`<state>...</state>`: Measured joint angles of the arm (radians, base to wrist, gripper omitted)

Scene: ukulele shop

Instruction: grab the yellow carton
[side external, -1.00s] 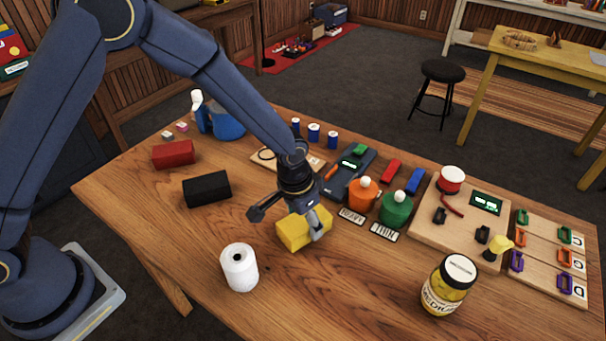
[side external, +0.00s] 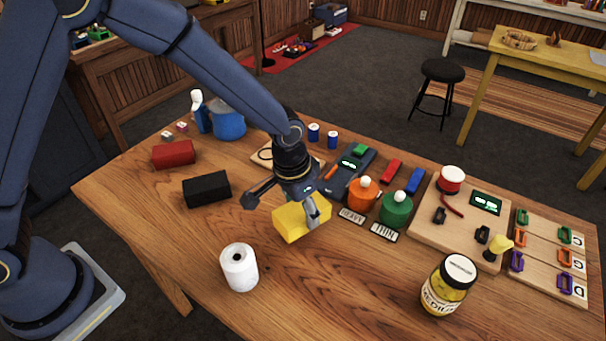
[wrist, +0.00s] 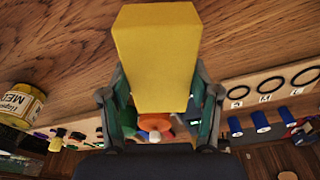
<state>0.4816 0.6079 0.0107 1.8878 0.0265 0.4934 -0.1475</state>
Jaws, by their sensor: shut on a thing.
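The yellow carton (side external: 301,221) is a plain box near the middle of the wooden table. My gripper (side external: 312,212) is shut on it, with a finger visible on its near right side in the side view. The carton looks slightly raised from the tabletop and a little tilted. In the wrist view the carton (wrist: 158,58) fills the upper middle, between the two fingers of my gripper (wrist: 160,105).
A white roll (side external: 239,267) stands just in front of the carton. A black box (side external: 206,189) and red box (side external: 173,154) lie to the left. A yellow-filled jar (side external: 448,285) is at front right.

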